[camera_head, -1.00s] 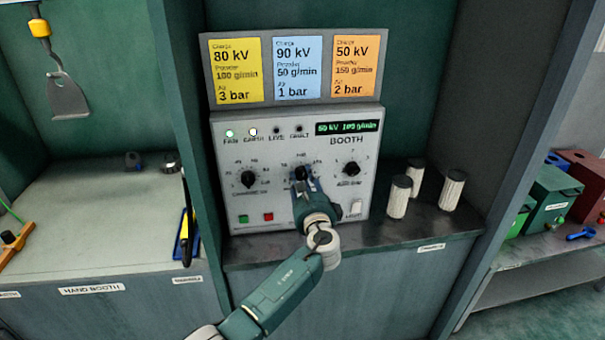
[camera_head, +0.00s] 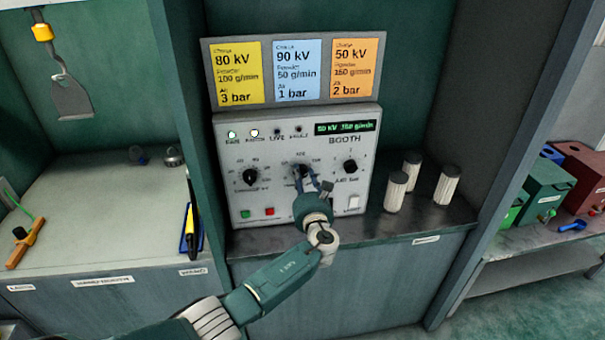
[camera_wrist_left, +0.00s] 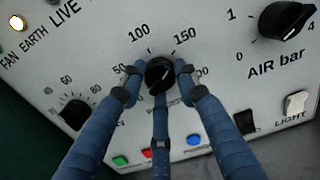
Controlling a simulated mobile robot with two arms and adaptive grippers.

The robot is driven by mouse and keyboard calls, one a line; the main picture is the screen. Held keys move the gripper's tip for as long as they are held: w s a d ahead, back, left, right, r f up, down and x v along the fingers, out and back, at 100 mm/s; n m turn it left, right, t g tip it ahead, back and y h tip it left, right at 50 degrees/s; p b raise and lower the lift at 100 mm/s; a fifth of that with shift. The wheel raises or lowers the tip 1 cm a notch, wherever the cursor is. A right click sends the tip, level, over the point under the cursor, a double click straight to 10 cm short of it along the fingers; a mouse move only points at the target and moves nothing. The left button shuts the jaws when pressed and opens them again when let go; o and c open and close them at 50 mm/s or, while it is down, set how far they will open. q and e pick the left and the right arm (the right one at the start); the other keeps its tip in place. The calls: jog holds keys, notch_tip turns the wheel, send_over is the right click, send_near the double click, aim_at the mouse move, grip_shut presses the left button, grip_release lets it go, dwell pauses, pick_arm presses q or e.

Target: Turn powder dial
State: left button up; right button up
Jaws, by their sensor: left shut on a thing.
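The powder dial (camera_head: 303,170) is the black middle knob on the front of the white booth control box (camera_head: 232,200). In the left wrist view the dial (camera_wrist_left: 160,69) sits below the 100 and 150 marks. My left gripper (camera_head: 305,179) is shut on it, blue fingers on both sides and another from below, partly covering it and its label. The display (camera_head: 345,127) appears to read 50 kV 150 g/min. The orange card (camera_head: 357,72) above reads 50 kV, 150 g/min, 2 bar. My right gripper is not in view.
The charge dial (camera_head: 250,177) is left of the powder dial and the air dial (camera_head: 350,166) is right. A green button (camera_head: 245,214), a red button (camera_head: 269,211) and a white light switch (camera_head: 353,202) sit below. White ribbed cylinders (camera_head: 397,192) stand on the right.

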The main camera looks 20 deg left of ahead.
pick_arm(q)
jog(key=shift+s+d+f+m, duration=0.15)
jog(key=shift+f+m, duration=0.35)
jog(key=shift+f, duration=0.1)
jog(key=o, duration=1.2)
jog(key=shift+c, duration=0.2)
jog(key=shift+r, duration=0.25)
jog(key=v, duration=1.1)
jog(key=shift+s+d, duration=0.3)
jog(key=shift+d, duration=0.05)
